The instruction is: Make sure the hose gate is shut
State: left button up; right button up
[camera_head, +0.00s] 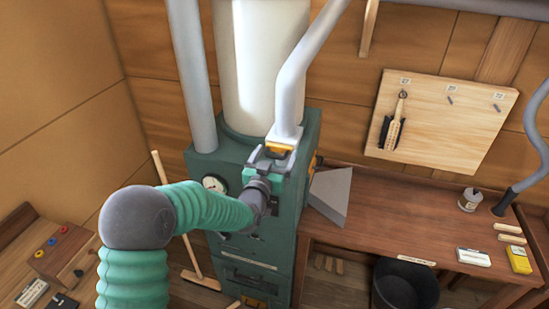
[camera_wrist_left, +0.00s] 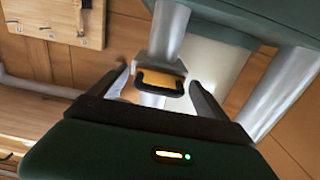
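The hose gate (camera_head: 279,150) is an orange-yellow plate low on the grey pipe (camera_head: 292,95), above the green machine (camera_head: 228,160). In the left wrist view the gate's yellow plate (camera_wrist_left: 163,82) has a dark handle (camera_wrist_left: 158,84) on its near edge and sits in a grey collar on the pipe. How far the plate is pushed in is hard to tell. My left gripper (camera_head: 275,158) is open just in front of the gate. In the left wrist view my left gripper's fingers (camera_wrist_left: 162,85) stand apart either side of the handle, with gaps. My right gripper is not in view.
A grey wedge-shaped piece (camera_head: 331,194) stands right of the machine by the wooden bench (camera_head: 390,225). A black bucket (camera_head: 404,287) is below. A pegboard (camera_head: 440,122) hangs above. A second grey pipe (camera_head: 190,70) rises left of the white cylinder (camera_head: 262,60). A broom (camera_head: 187,232) leans left.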

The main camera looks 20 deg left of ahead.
pick_arm(q)
jog(key=s+b, duration=0.5)
jog(key=s, duration=1.1)
jog(key=shift+s+a+f+b, duration=0.15)
jog(key=shift+s+a+b, duration=0.1)
jog(key=shift+b, duration=0.05)
jog(key=s+f+g+b, duration=0.1)
jog(key=s+f+g, duration=0.15)
jog(key=f, duration=0.45)
jog(key=s+f+g+b, duration=0.1)
jog(key=s+f+g, duration=0.1)
jog(key=f+g, duration=0.35)
jog(key=s+f+g+b, duration=0.2)
jog(key=s+f+g, duration=0.5)
jog(key=s+f, duration=0.6)
jog(key=s, duration=0.3)
jog(key=shift+s+a+y, duration=0.25)
jog(key=shift+y, duration=0.05)
